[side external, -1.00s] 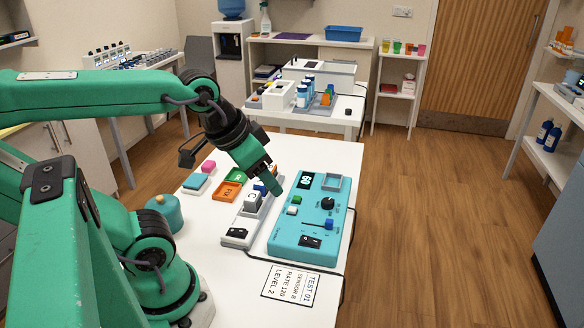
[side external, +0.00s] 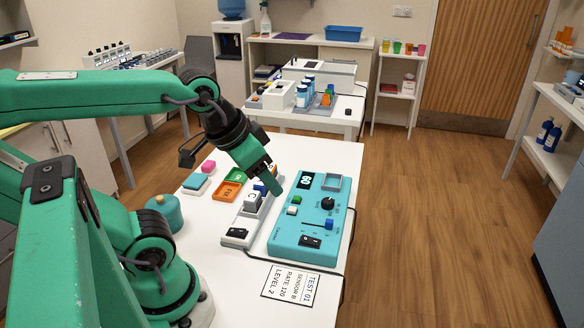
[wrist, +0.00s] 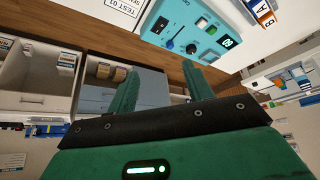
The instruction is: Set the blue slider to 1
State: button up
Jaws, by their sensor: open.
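The teal control panel (side external: 282,240) lies on the white table, right of my gripper in the side view; part of it shows at the top of the wrist view (wrist: 190,12). The blue slider (side external: 329,224) sits at the right end of its dark slot in the side view. In the wrist view the blue slider (wrist: 170,44) is at the lower end of the slot. My gripper (side external: 274,182) is above the white device beside the panel, apart from the slider. In the wrist view the open fingers (wrist: 158,74) have nothing between them.
A black knob (side external: 327,203), a green button (side external: 296,199) and a black rocker switch (side external: 310,241) share the panel. A white device (side external: 238,232) with lettered blocks stands left of it. A printed card (side external: 289,284) lies in front. Coloured trays (side external: 227,191) are farther left.

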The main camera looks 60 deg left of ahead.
jog(key=shift+c, duration=1.2)
jog(key=n+g, duration=0.5)
jog(key=n, duration=0.4)
send_over(329, 221)
notch_tip(329, 221, down, 11)
jog(key=shift+s+f, duration=0.1)
jog(key=shift+w+f+g, duration=0.2)
jog(key=shift+f+g, duration=0.1)
jog(key=shift+f, duration=0.1)
jog(key=shift+f, duration=3.8)
